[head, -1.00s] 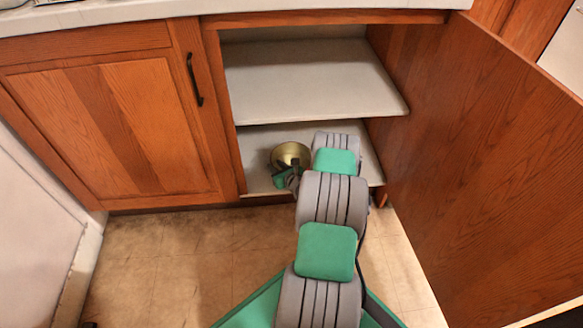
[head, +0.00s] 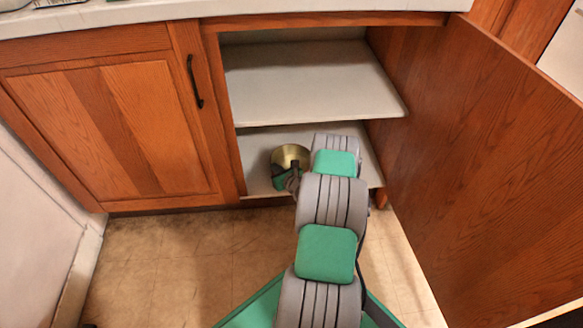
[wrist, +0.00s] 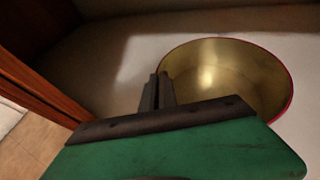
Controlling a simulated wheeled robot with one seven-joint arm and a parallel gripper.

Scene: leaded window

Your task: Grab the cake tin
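The cake tin (wrist: 235,75) is round and open, with a gold inside and a red rim. It stands on the lower cabinet shelf, near the left side of the opening in the head view (head: 290,154). My gripper (wrist: 158,80) is at the tin's near-left rim. Its two dark fingers are close together, with the tin's wall appearing pinched between them. The lower part of the tin is hidden behind my green gripper body in the wrist view.
The lower shelf (head: 258,150) looks bare around the tin. An upper shelf (head: 310,85) hangs above it. The cabinet's left post (head: 222,110) is close to the tin. An open door (head: 480,150) stands at the right.

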